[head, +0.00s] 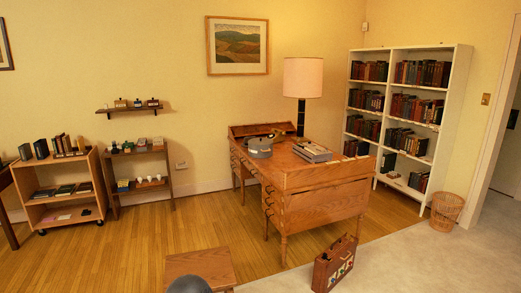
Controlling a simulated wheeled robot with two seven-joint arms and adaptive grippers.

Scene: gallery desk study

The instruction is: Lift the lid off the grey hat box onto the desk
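A round grey box (259,151), which looks like the hat box, sits on the left part of the wooden desk (325,178). Its top looks closed, but it is too small to make out a lid edge. Something small and dark lies beside it, towards the back of the desk. The desk stands across the room, well away from me. Neither of my grippers shows in the head view.
A stack of papers or books (312,152) and a lamp (303,78) are on or by the desk. A brown case (334,266) stands on the floor before it. A low wooden stool or table (203,262) is nearest. Open floor lies left of the desk.

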